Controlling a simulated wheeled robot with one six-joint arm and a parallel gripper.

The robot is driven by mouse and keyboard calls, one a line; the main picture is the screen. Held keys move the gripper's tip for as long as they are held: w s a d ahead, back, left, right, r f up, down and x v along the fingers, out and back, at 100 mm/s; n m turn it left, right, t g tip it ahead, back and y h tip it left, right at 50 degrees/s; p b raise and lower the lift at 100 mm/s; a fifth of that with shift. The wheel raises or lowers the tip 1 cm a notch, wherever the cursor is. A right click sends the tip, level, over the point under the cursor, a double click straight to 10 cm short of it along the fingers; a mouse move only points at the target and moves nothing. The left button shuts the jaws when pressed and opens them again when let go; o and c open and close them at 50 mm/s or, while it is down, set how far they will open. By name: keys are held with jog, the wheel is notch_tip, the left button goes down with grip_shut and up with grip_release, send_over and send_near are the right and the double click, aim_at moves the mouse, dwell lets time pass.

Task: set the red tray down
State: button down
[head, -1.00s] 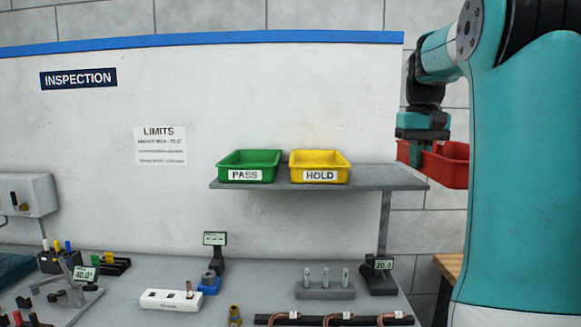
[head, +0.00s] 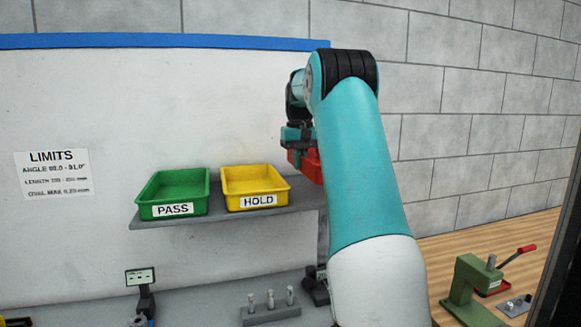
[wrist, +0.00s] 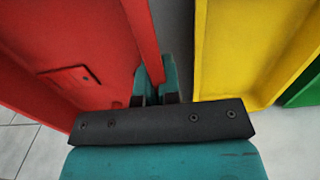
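The red tray (head: 307,164) is at the right end of the shelf, just right of the yellow tray, mostly hidden behind my arm in the head view. In the wrist view the red tray (wrist: 60,50) fills the left side. My gripper (wrist: 156,82) is shut on the red tray's near-side wall; it also shows in the head view (head: 298,142). A narrow grey gap separates the red tray from the yellow tray (wrist: 235,50). I cannot tell whether the red tray's bottom touches the shelf (head: 225,214).
The yellow HOLD tray (head: 254,182) and green PASS tray (head: 173,190) stand on the shelf. Below are a block with several pins (head: 271,310) and a small display (head: 140,277). A green press (head: 470,285) stands on a wooden bench at the right.

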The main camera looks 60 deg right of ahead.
jog(key=p, duration=0.4)
send_near(292, 188)
jog(key=shift+s+a+r, duration=0.3)
jog(key=shift+s+r, duration=0.05)
jog(key=shift+w+d+f, duration=0.15)
jog(key=shift+f, duration=0.1)
jog(key=shift+f+p, duration=0.95)
jog(key=shift+f, duration=0.9)
notch_tip(292, 188, down, 3)
jog(key=p, duration=0.2)
jog(key=shift+w+d+r+p, duration=0.1)
jog(key=shift+r+p, duration=0.1)
jog(key=shift+p, duration=0.1)
jog(key=shift+f, duration=0.3)
jog(key=shift+f, duration=0.15)
jog(key=c, duration=1.3)
grip_release()
